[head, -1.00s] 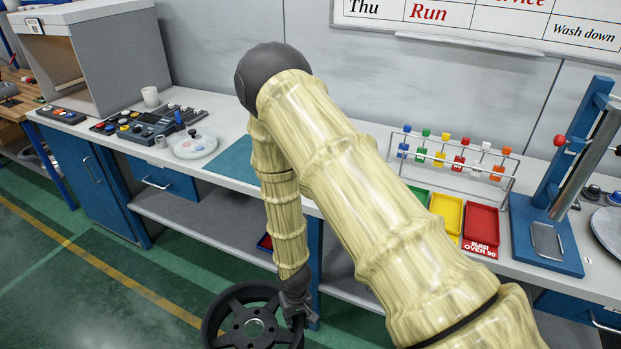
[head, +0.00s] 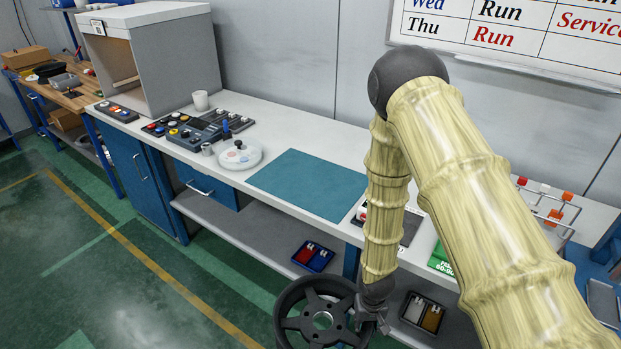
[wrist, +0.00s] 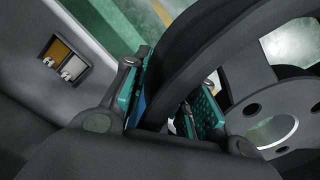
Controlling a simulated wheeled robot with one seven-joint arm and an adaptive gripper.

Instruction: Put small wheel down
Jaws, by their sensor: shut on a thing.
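A dark grey spoked wheel (head: 322,318) hangs in front of the bench at the bottom of the head view, above the floor. My gripper (head: 377,310) is shut on its rim at the wheel's right side. In the wrist view the wheel (wrist: 252,108) fills the right half, with its spokes and hub hole showing. The teal finger pads of my gripper (wrist: 170,112) lie on either side of the rim. The wheel's lower edge is cut off in the head view.
The white bench (head: 240,123) carries a clear teal mat (head: 312,184), a round white dish (head: 239,155), control boxes and a grey booth (head: 150,55). The lower shelf (head: 245,228) holds a tray with red and blue items (head: 313,256). Open green floor lies left.

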